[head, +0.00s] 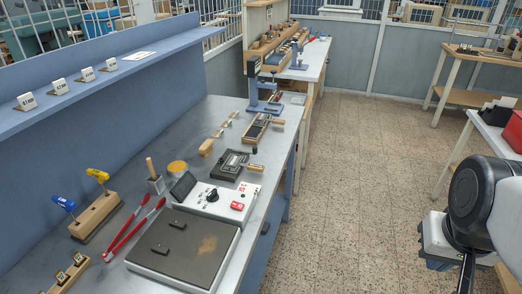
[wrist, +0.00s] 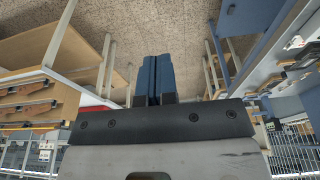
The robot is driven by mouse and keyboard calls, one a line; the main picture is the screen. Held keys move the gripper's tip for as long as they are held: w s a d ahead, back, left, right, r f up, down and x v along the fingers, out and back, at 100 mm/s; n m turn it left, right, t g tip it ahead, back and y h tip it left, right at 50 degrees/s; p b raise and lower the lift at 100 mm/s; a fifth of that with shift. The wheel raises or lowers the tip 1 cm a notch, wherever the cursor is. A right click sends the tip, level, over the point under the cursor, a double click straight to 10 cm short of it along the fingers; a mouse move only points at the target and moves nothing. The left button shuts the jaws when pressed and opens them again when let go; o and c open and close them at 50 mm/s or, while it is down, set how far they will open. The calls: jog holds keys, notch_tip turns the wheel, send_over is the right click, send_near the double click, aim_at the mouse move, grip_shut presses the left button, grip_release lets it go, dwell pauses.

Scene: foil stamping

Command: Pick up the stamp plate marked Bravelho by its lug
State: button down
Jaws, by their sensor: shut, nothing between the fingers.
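Two small dark pieces (head: 168,236) lie on the dark top of a white heating unit (head: 190,252) on the bench. Several small brass-coloured pieces stand in a wooden holder (head: 67,275) at the lower left, cut by the frame edge. No Bravelho marking is readable, so I cannot tell which piece is that stamp plate. My gripper (wrist: 158,78) shows in the wrist view with its blue fingers together and empty, away from the bench top. In the head view my arm is at the right, over the aisle, and the fingertips are not clear.
Red-handled tongs (head: 133,230) lie left of the heating unit. A wooden block with blue and yellow tools (head: 95,216) stands behind them. A dark framed plate (head: 230,165) and a blue press (head: 264,90) are further along the bench. The tiled floor (head: 350,180) is clear.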

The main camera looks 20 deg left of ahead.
jog(key=c, duration=0.8)
grip_release()
jog(key=shift+w, duration=0.1)
jog(key=w+a+r+n+g, duration=0.1)
jog(key=w+a+n, duration=0.4)
jog(key=w+a, duration=0.55)
jog(key=w+a+n, duration=0.4)
jog(key=w+a, duration=0.3)
jog(key=w, duration=0.7)
jog(key=w+a+f+n, duration=0.3)
jog(key=w+a+f, duration=0.1)
jog(key=a, duration=0.5)
jog(key=w+a+f+n+g, duration=0.1)
jog(key=w+a+f+n, duration=0.2)
jog(key=a, duration=0.6)
jog(key=w+a+f+n, duration=0.3)
jog(key=w+a+f, duration=0.2)
jog(key=a, duration=0.5)
jog(key=shift+w+f+g, duration=0.3)
jog(key=shift+w, duration=0.5)
jog(key=shift+a+f, duration=0.15)
jog(key=shift+a, duration=0.15)
